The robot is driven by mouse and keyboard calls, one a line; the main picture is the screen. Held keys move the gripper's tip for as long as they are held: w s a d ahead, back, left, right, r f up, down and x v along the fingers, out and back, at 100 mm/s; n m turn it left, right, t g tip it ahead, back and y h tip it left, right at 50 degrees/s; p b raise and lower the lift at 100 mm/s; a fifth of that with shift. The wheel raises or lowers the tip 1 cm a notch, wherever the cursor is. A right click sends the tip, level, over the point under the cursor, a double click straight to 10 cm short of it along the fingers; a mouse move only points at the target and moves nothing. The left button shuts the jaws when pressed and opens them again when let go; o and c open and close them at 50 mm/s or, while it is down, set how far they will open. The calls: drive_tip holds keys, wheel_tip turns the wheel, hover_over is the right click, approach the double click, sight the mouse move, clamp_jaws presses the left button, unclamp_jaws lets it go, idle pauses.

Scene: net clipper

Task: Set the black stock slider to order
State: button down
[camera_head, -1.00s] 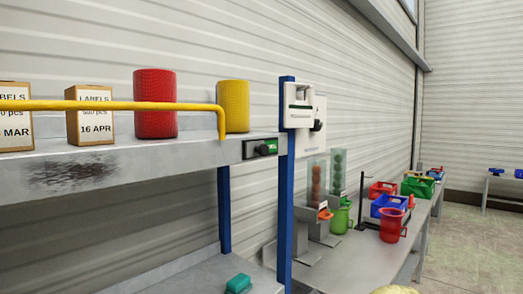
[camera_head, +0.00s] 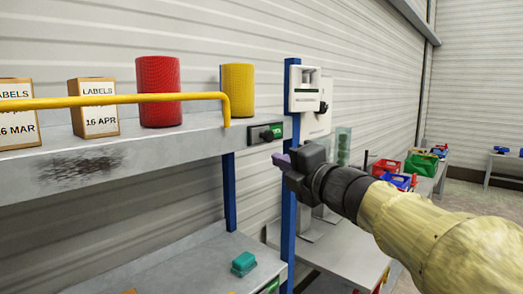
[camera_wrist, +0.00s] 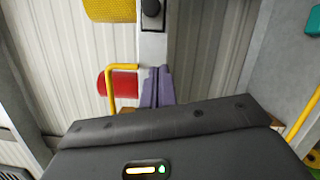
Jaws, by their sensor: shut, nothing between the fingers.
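The black stock slider (camera_head: 267,135) is a dark knob on a small panel at the right end of the upper shelf's front edge. In the wrist view the black knob (camera_wrist: 151,8) is at the top edge, partly cut off. My gripper (camera_head: 278,161) has purple fingers, shut and empty. It is below and slightly right of the slider in the head view, apart from it. In the wrist view the fingers (camera_wrist: 157,72) point up toward the knob with a gap between.
The grey upper shelf (camera_head: 180,139) carries label boxes (camera_head: 95,107), a red roll (camera_head: 158,92) and a yellow roll (camera_head: 237,90). A yellow rail (camera_head: 130,99) runs along its front. A blue post (camera_head: 289,220) stands beside my gripper. A teal item (camera_head: 243,263) lies on the lower shelf.

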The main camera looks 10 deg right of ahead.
drive_tip(key=p, duration=0.3)
approach(255, 139)
drive_tip(key=w+a, duration=0.2)
drive_tip(key=a, duration=0.2)
drive_tip(key=shift+w+d+r+p, duration=0.2)
drive_tip(key=shift+w+d+p, duration=0.7)
drive_tip(key=shift+p, duration=0.3)
drive_tip(key=shift+w+d, duration=0.2)
drive_tip(key=shift+d, duration=0.15)
drive_tip(key=shift+a, duration=0.1)
drive_tip(key=shift+w, duration=0.15)
